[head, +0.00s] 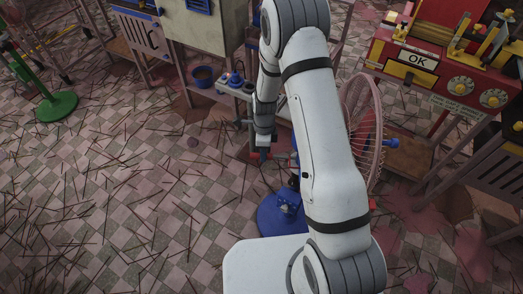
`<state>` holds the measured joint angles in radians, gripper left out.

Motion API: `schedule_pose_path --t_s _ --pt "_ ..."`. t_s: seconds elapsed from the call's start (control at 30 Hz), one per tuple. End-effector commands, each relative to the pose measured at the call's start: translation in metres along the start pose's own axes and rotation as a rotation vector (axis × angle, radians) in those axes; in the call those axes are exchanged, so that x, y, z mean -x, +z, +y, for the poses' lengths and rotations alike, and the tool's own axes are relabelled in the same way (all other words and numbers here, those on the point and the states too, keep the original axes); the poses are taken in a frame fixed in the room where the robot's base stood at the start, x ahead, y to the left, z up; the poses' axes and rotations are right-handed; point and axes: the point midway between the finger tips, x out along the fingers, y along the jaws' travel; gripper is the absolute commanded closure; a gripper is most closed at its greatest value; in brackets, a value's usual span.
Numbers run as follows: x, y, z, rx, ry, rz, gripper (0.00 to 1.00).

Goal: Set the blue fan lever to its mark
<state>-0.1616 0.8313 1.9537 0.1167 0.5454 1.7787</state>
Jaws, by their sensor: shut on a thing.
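The blue fan stands in the middle right of the head view, with a round blue base (272,216) on the floor and a pink wire cage (371,112). My white arm crosses in front of it and hides its column and part of the cage. My gripper (264,153) points down to the left of the fan, beside the arm. It is shut on a small piece that appears to be the fan lever, mostly hidden at the fingertips. Red parts show around the fingertips. I cannot make out the lever's mark or its exact angle.
A red machine (430,80) with an OK sign and dials stands at right. A cream cabinet (205,40) and a small shelf with blue pieces (235,82) are behind. A green stand base (56,106) is at left. Thin sticks litter the otherwise open tiled floor.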

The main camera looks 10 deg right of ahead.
Motion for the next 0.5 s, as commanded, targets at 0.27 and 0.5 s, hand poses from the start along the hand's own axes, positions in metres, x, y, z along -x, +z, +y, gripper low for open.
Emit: schedule_pose_path --t_s 0.27,0.5 --pt "-0.0010 -0.0021 0.0014 0.004 0.005 0.004 0.75" --pt "-0.0006 -0.0006 0.0009 0.003 0.003 0.002 0.57"
